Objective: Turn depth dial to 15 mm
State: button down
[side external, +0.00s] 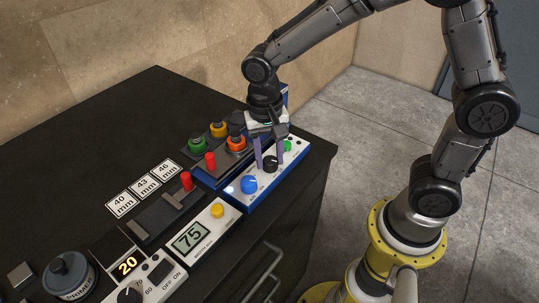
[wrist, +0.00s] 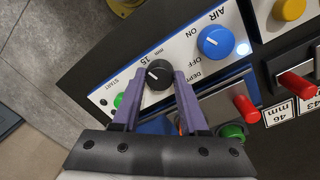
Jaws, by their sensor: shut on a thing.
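The black depth dial (wrist: 157,76) is on the white panel in the wrist view, with a short white mark on its top pointing toward the upper left. The print "15 mm" is just above it, and a partly hidden "DEPTH" print is to its right. In the side view the dial (side external: 270,164) sits between the blue knob and the green button. My gripper (side external: 270,156) comes down from above, with its two purple fingers shut on either side of the dial. The fingers hide part of the panel print.
A blue AIR knob (side external: 249,184) and a green START button (side external: 288,146) flank the dial closely. The table's right edge is close behind the panel.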

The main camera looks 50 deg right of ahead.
aim_at(266, 160)
jog(key=shift+r, duration=0.1)
dwell(0.3)
jog(key=shift+c, duration=2.2)
grip_release()
notch_tip(266, 160, up, 14)
jog(key=shift+w+a, duration=0.25)
jog(key=shift+w, duration=0.05)
